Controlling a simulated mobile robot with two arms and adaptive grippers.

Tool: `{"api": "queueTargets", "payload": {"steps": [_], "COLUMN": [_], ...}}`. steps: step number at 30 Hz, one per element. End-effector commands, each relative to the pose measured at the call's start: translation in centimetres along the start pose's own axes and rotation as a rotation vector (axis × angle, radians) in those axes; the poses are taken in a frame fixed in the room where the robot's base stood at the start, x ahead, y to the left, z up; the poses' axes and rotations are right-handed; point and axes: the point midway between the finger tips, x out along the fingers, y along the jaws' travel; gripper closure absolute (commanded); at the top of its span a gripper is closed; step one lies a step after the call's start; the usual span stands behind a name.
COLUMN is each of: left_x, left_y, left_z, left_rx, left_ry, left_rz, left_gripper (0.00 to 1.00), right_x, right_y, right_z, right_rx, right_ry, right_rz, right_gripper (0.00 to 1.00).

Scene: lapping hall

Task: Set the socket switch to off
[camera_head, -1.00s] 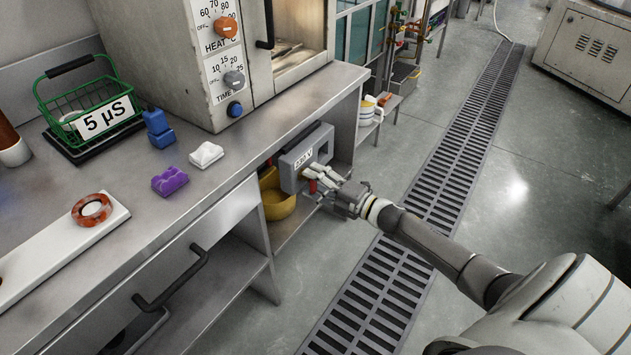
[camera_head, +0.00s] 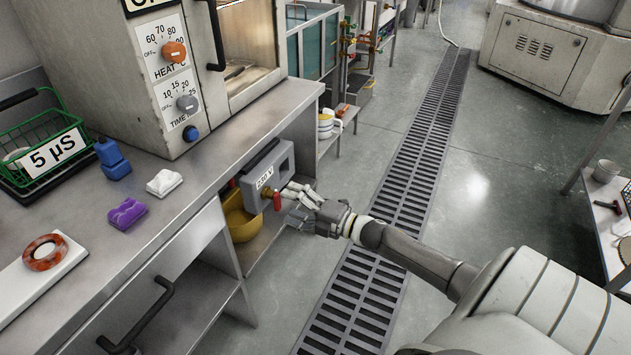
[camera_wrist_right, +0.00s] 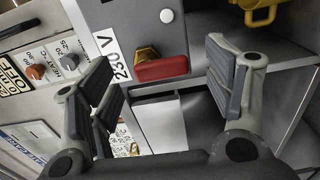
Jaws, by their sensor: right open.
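The socket is a grey box (camera_head: 268,172) with a "230 V" label, mounted at the bench's end below the top. It also shows in the wrist view (camera_wrist_right: 143,28), with a white round button and a red switch handle (camera_wrist_right: 162,68) on a brass-coloured base. In the head view the red handle (camera_head: 277,201) hangs at the box's lower front. My right gripper (camera_head: 302,203) is open beside the box, its fingers close to the handle. In the wrist view the handle lies between and beyond the spread fingers (camera_wrist_right: 165,85); I see no contact. My left gripper is out of view.
A yellow pot (camera_head: 242,222) stands on the shelf below the socket. The oven (camera_head: 180,90), green basket (camera_head: 35,150), purple sponge (camera_head: 127,213) and white block (camera_head: 163,182) are on the bench. The floor beside the grate (camera_head: 400,205) is clear.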

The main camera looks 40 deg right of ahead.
Motion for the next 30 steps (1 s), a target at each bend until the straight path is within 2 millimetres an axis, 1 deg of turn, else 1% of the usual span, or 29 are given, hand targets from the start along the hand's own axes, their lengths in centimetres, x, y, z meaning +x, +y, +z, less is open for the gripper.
{"api": "queueTargets", "payload": {"steps": [1,6,9,13,18,30], "left_x": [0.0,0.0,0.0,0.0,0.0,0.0], "left_y": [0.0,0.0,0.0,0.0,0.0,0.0], "left_z": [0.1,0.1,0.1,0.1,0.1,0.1], "left_rx": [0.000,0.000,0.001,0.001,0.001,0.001], "left_ry": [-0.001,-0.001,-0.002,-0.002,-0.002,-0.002], "left_rz": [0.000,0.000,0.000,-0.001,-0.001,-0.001], "left_gripper": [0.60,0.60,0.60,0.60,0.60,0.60], "right_x": [-1.0,-4.0,-5.5,-6.9,-7.8,-7.9], "right_y": [-0.1,-0.1,-0.1,-0.1,0.0,0.0], "right_z": [-0.1,0.0,-0.1,-0.1,0.0,0.0], "right_rx": [-0.001,-0.001,-0.001,0.001,0.000,-0.001], "right_ry": [0.001,0.001,0.001,0.001,0.001,0.001], "right_rz": [-0.003,-0.004,-0.002,-0.001,0.000,0.001], "right_gripper": [0.25,0.25,0.25,0.25,0.25,0.25]}}
